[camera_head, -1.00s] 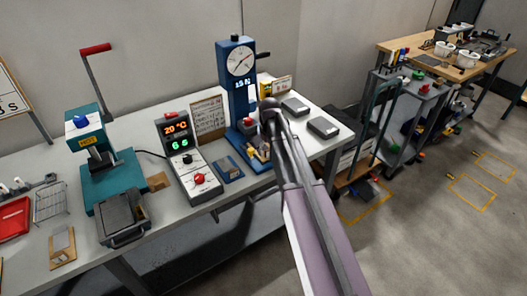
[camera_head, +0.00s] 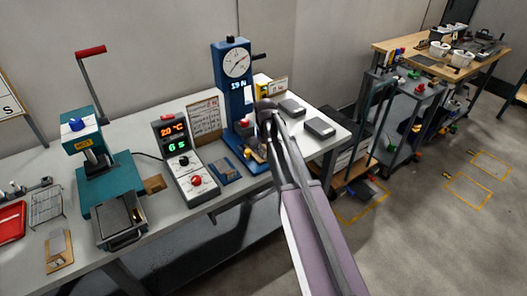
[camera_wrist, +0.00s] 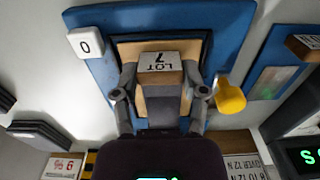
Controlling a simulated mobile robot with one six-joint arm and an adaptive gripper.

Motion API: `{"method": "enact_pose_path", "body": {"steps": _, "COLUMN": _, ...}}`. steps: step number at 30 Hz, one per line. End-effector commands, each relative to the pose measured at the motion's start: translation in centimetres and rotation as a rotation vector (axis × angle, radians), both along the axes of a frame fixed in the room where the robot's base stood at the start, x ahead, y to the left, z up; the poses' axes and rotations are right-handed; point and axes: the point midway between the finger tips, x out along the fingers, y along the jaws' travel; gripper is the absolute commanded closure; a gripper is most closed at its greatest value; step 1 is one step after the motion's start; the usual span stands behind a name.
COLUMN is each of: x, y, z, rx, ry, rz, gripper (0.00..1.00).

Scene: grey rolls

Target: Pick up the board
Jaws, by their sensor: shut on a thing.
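The tan board (camera_wrist: 160,103) is between the fingers of my gripper (camera_wrist: 160,72) in the wrist view, with a finger at each side edge. A small block labelled LOT 7 (camera_wrist: 160,62) sits at the board's far end, and a grey strip lies along its middle. Behind them is a dark-edged recess on the blue base (camera_wrist: 228,35) of the test stand. In the head view, the blue test stand (camera_head: 232,85) with its dial stands on the bench, and my arm hides most of the gripper and board. I cannot tell whether the board is clear of the base.
A yellow knob (camera_wrist: 230,97) is close to the right finger, and a white block marked 0 (camera_wrist: 85,43) is at the left. The control box (camera_head: 185,160), teal press (camera_head: 105,185) and dark grey blocks (camera_head: 320,127) stand on the bench.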

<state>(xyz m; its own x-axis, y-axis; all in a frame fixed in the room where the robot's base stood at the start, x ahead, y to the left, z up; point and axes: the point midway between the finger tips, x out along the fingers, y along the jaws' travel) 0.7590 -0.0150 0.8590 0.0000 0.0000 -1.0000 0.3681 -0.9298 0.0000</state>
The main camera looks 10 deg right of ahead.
Motion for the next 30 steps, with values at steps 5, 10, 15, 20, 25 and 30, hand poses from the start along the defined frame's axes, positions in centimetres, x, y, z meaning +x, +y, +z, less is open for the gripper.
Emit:
{"method": "enact_pose_path", "body": {"steps": 5, "x": 0.0, "y": 0.0, "z": 0.5, "rx": 0.0, "ry": 0.0, "rz": 0.0, "gripper": 0.92}}
{"method": "enact_pose_path", "body": {"steps": 10, "x": 0.0, "y": 0.0, "z": 1.5, "rx": 0.0, "ry": 0.0, "rz": 0.0, "gripper": 0.92}}
{"method": "enact_pose_path", "body": {"steps": 15, "x": 0.0, "y": 0.0, "z": 3.0, "rx": 0.0, "ry": 0.0, "rz": 0.0, "gripper": 0.92}}
{"method": "enact_pose_path", "body": {"steps": 20, "x": 0.0, "y": 0.0, "z": 4.7, "rx": 0.0, "ry": 0.0, "rz": 0.0, "gripper": 0.92}}
{"method": "enact_pose_path", "body": {"steps": 25, "x": 0.0, "y": 0.0, "z": 6.5, "rx": 0.0, "ry": 0.0, "rz": 0.0, "gripper": 0.92}}
{"method": "enact_pose_path", "body": {"steps": 30, "x": 0.0, "y": 0.0, "z": 8.2, "rx": 0.0, "ry": 0.0, "rz": 0.0, "gripper": 0.92}}
